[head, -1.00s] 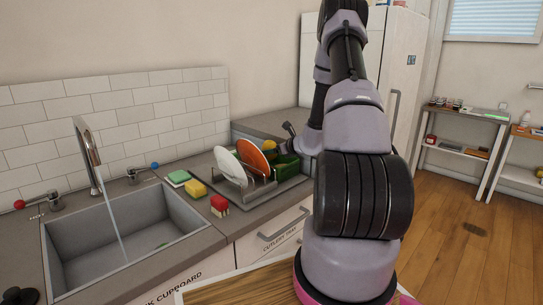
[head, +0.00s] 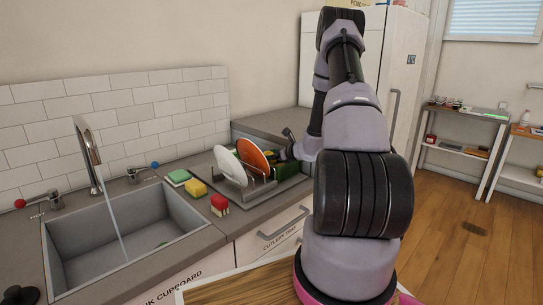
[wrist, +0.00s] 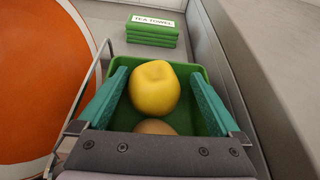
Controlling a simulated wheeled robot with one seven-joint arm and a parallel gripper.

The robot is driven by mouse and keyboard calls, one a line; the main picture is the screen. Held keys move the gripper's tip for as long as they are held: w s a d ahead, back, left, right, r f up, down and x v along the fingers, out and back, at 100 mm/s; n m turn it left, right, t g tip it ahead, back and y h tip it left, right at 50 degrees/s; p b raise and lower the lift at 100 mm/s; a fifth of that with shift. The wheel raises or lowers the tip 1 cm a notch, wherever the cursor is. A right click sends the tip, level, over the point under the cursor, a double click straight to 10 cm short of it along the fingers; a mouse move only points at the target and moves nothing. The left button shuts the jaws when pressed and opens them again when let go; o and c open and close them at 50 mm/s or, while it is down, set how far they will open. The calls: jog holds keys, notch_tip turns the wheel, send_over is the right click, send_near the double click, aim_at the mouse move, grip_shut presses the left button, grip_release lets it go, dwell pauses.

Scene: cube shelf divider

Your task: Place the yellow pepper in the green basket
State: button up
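The yellow pepper (wrist: 154,88) shows in the wrist view within the outline of the green basket (wrist: 184,68), over its green floor. My gripper (wrist: 159,76) is open, with one teal finger on each side of the pepper and a visible gap to each. The fingers reach down at the basket's sides. A brownish round thing (wrist: 155,127) lies nearer my palm, partly hidden by it. In the head view the basket (head: 288,171) is beside the dish rack, and my arm and the plates hide much of it.
An orange plate (wrist: 40,85) stands in a wire rack close left of my gripper. Green folded tea towels (wrist: 153,33) lie beyond the basket. A grey wall (wrist: 240,70) rises close on the right. The sink (head: 130,235) and sponges (head: 195,188) are farther left.

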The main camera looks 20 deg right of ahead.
jog(key=r+v, duration=0.1)
jog(key=v, duration=1.1)
jog(key=s+a+r+n+g+y, duration=0.25)
jog(key=s+a+r+n, duration=0.25)
jog(key=a+r+n, duration=0.4)
jog(key=s+a+r+n+g+y, duration=0.2)
jog(key=s+a+r+n+g, duration=0.3)
jog(key=a+r, duration=0.55)
jog(key=s+a+r+n+t+h, duration=0.1)
jog(key=s+r+n+h, duration=0.2)
jog(key=s+n, duration=0.3)
jog(key=s+r+n+h, duration=0.3)
jog(key=s+r+n, duration=0.3)
jog(key=s, duration=0.5)
jog(key=shift+a+n+t+h, duration=0.35)
jog(key=shift+n, duration=0.45)
